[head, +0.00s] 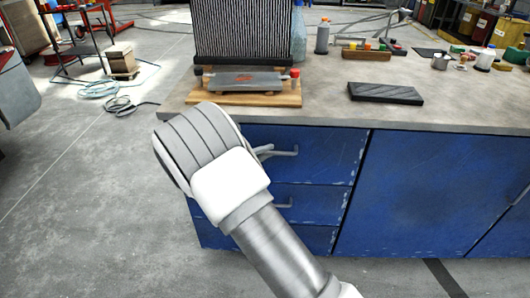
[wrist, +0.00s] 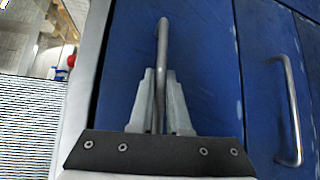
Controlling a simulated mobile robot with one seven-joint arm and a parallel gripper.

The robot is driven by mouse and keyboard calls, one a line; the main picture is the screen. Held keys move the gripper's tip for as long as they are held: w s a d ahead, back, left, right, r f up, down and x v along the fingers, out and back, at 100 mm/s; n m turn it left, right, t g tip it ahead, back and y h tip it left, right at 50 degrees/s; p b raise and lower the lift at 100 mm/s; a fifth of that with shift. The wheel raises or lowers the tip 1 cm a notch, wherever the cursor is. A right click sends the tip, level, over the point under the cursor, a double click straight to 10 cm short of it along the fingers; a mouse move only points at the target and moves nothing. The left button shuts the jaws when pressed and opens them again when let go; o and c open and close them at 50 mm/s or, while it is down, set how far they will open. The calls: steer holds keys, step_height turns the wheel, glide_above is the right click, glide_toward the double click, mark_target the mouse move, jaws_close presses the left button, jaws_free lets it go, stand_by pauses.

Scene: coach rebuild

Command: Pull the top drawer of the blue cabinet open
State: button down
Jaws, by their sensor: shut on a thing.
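The blue cabinet (head: 420,190) stands under a grey worktop, with a column of drawers at its left end. The top drawer (head: 325,152) looks closed, its front in line with the cabinet face. Its grey bar handle (head: 285,152) shows just right of my arm in the head view. In the wrist view my gripper (wrist: 160,85) is shut on this handle (wrist: 162,45), one finger on each side of the bar. The second drawer's handle (wrist: 290,110) is clear to the right in the wrist view.
The worktop (head: 320,108) bears a wooden board (head: 270,99), a dark flat block (head: 385,93), bottles and small items. A black ribbed panel (head: 243,28) stands at its back left. The concrete floor (head: 80,200) left of the cabinet is open, with a coiled hose (head: 98,88) farther back.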

steer(key=shift+s, duration=0.1)
steer(key=s+a, duration=0.1)
steer(key=s, duration=3.5)
steer(key=shift+s+a, duration=0.15)
steer(key=c, duration=0.9)
jaws_free()
steer(key=p+v, duration=0.2)
steer(key=v, duration=1.5)
steer(key=shift+s+a+r, duration=0.1)
steer(key=shift+s, duration=0.05)
